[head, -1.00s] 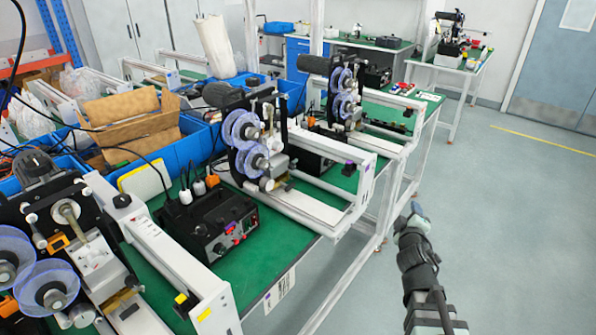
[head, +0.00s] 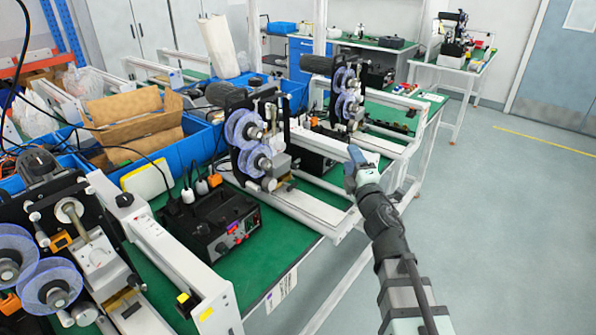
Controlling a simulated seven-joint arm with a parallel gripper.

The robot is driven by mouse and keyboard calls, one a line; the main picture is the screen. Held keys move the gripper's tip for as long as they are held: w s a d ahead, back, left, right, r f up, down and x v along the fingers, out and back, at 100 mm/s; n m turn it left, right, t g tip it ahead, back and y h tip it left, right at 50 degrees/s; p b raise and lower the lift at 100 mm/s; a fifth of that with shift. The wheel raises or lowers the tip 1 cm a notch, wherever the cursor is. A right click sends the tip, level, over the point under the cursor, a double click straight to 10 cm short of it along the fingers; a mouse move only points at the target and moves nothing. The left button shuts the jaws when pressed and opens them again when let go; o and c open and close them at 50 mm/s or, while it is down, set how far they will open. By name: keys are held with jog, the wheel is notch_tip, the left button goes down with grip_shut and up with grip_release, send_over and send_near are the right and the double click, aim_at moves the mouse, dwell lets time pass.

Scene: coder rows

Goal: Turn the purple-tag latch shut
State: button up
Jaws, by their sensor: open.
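My gripper (head: 352,160) is at the right of the head view, in front of the end of the middle coder's white rail (head: 312,140). It is open, with no object seen in it. The purple tag of the latch, on the end face of that rail, is hidden behind my gripper and arm. I cannot tell whether the gripper touches the latch or how the latch is turned. The middle coder (head: 248,138) stands on the green bench with its clear purple-blue reels.
A nearer coder (head: 75,240) at left has a yellow-tag latch (head: 184,300) on its rail end. A black power box (head: 215,228) stands between the two. Another coder (head: 345,92) is farther back. Open floor (head: 490,230) lies to the right.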

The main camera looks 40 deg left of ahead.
aim_at(296, 168)
jog(key=a+f+n+g, duration=0.2)
jog(key=a+f, duration=0.1)
jog(key=f, duration=0.1)
jog(key=s+a+f+n+g+y, duration=0.1)
jog(key=a+f+n+g, duration=0.1)
jog(key=f, duration=0.3)
jog(key=a+f+n+g+y, duration=0.1)
jog(key=a+f+n, duration=0.1)
jog(key=a+f, duration=0.2)
jog(key=shift+s+a+f+g, duration=0.1)
jog(key=shift+s+f+g, duration=0.2)
jog(key=shift+s+g, duration=0.1)
jog(key=x, duration=1.1)
jog(key=shift+w+a+r, duration=0.15)
jog(key=shift+a, duration=0.15)
grip_shut()
